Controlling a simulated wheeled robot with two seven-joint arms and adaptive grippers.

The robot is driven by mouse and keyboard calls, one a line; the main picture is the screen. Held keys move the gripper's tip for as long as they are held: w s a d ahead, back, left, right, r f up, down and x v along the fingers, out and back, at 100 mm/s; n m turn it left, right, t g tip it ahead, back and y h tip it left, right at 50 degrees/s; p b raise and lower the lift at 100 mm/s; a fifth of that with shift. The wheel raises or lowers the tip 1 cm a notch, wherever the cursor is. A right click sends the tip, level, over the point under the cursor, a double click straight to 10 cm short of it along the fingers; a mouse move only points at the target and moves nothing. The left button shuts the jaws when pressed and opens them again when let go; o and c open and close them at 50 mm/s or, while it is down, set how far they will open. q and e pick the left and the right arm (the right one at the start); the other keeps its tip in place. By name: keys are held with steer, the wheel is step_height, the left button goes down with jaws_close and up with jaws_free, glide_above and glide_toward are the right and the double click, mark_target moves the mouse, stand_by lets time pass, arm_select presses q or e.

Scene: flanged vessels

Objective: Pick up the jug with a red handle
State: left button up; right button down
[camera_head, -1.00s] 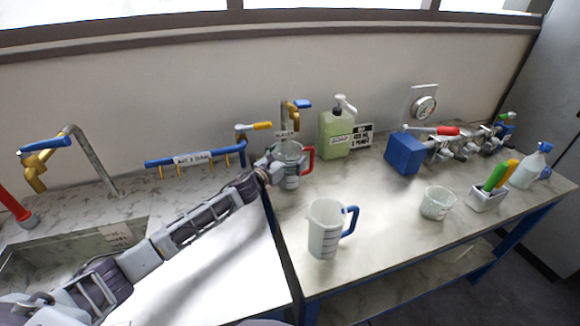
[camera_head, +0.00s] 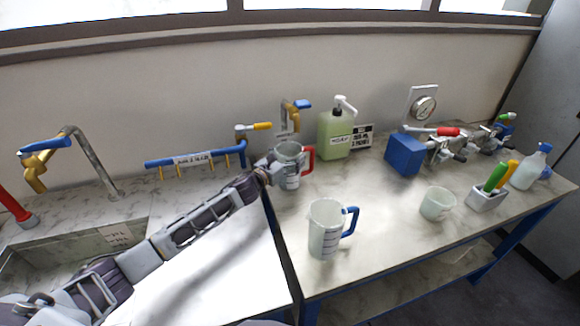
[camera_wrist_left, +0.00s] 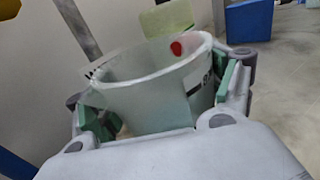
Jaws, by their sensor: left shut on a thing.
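The jug with a red handle (camera_head: 291,168) is a clear, marked jug at the back of the bench, upright, its red handle to the right. My left gripper (camera_head: 269,172) reaches it from the left and is shut on its body. In the left wrist view the jug (camera_wrist_left: 150,95) sits between the two green-padded fingers of my left gripper (camera_wrist_left: 160,108), and a bit of red shows past its far rim. I cannot tell whether its base touches the bench. My right gripper is not in view.
A jug with a blue handle (camera_head: 325,232) stands in front. A green soap bottle (camera_head: 334,138), a blue box (camera_head: 405,154) and a small beaker (camera_head: 437,204) stand to the right. A tap (camera_head: 288,115) rises behind the red-handled jug. A sink (camera_head: 75,245) lies at left.

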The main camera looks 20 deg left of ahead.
mark_target(283, 153)
arm_select(q)
steer(key=shift+r, duration=0.2)
